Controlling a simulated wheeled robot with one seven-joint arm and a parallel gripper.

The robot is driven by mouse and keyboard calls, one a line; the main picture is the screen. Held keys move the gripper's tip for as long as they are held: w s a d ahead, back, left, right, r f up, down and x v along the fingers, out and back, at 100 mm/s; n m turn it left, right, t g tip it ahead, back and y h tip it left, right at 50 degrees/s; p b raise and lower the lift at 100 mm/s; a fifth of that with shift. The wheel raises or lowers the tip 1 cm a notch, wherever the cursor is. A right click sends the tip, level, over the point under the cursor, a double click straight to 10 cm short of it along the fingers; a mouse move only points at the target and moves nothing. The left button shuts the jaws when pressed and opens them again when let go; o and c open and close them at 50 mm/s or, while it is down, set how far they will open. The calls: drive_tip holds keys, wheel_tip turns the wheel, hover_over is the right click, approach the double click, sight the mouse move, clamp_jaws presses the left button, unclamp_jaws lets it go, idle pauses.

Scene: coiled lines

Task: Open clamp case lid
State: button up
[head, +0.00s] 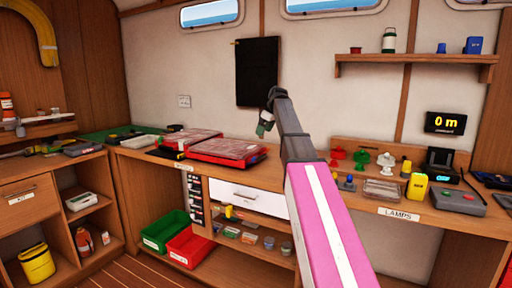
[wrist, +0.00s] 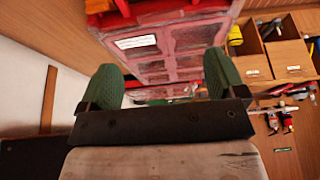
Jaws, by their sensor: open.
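Two red cases with clear, compartmented lids lie on the wooden bench in the head view, a nearer one (head: 228,150) and one behind it to the left (head: 185,138). Both lids look shut. I cannot tell which is the clamp case. In the wrist view a red case (wrist: 172,42) with a clear lid and a white label (wrist: 135,42) fills the upper middle, beyond my fingertips. My gripper (head: 265,126) is above the bench, at the right end of the nearer case. Its green fingers in the wrist view (wrist: 163,80) are spread apart, with nothing gripped between them.
A white drawer (head: 245,196) is under the bench. Green (head: 165,230) and red (head: 190,246) bins stand below. Lamps and small items crowd the bench to the right, near a clear box (head: 383,190). A dark panel (head: 257,72) hangs on the wall behind my gripper.

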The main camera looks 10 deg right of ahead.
drive_tip(key=x, duration=1)
drive_tip(key=shift+f, duration=0.15)
